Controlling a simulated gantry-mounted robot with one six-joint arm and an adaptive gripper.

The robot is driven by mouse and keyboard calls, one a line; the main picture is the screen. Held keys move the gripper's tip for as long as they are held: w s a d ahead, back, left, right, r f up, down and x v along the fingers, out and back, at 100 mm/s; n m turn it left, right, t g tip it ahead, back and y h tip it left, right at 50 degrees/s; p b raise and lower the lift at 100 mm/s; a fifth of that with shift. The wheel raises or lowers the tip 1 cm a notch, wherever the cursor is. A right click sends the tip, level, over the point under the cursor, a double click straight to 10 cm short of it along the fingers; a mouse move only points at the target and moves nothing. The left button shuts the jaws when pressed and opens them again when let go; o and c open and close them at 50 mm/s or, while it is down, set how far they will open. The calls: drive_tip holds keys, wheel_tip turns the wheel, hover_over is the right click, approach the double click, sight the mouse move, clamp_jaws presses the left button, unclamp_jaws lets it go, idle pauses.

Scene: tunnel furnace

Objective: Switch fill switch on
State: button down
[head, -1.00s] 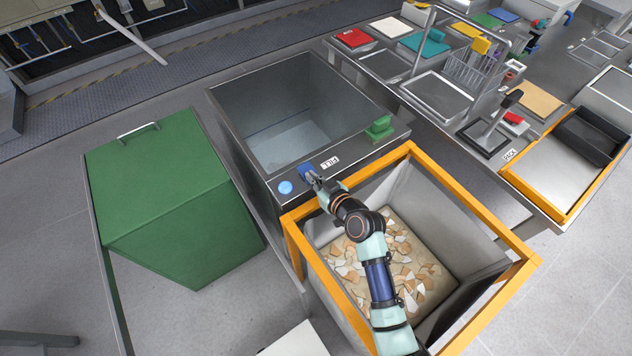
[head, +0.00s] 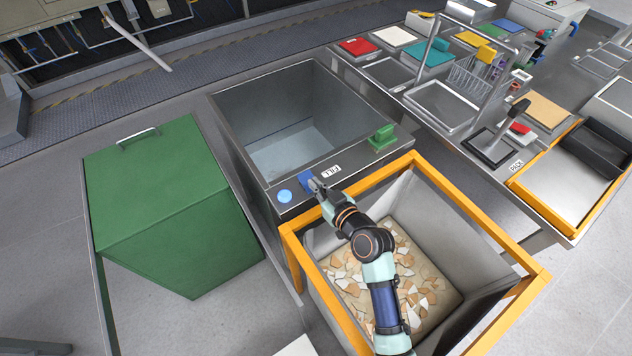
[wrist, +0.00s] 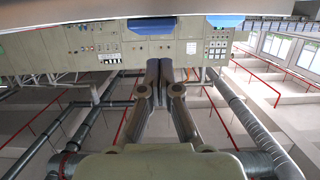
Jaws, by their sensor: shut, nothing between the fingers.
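The blue fill switch (head: 306,180) sits on the front rim of the steel tank (head: 247,158), left of the FILL label (head: 331,171). The switch's exact position is partly hidden by the gripper. In the wrist view my gripper (wrist: 166,66) is shut with its fingers together and empty. A blue block (wrist: 151,26) shows just above and left of the fingertips.
A green handle block (head: 382,138) stands on the tank rim to the right. An orange-framed bin (head: 416,160) with broken pieces lies below my arm. A green box (head: 150,200) stands left of the tank. A steel counter with trays and tools is at right.

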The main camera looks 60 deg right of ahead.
drive_tip(key=v, duration=1)
drive_tip(key=shift+f, duration=0.3)
drive_tip(key=w+a+r+n+y, duration=0.2)
drive_tip(key=w+a+r+y, duration=0.1)
drive_tip(key=w+a, duration=0.4)
drive_tip(key=w+a+r+n+y, duration=0.2)
drive_tip(key=w+a+r+n, duration=0.15)
drive_tip(key=a, duration=0.45)
drive_tip(key=a+r+y+p, duration=0.1)
drive_tip(key=a+r, duration=0.4)
drive_tip(key=a, duration=0.5)
drive_tip(key=a+r+y+p, duration=0.1)
drive_tip(key=a+r+p, duration=0.1)
drive_tip(key=a+r, duration=0.65)
wheel_tip(320, 180, up, 34)
drive_tip(key=w+a+p, duration=0.1)
drive_tip(key=p, duration=3.5)
drive_tip(key=shift+a+f+g, duration=0.15)
drive_tip(key=shift+a+g, duration=0.15)
drive_tip(key=shift+a, duration=0.1)
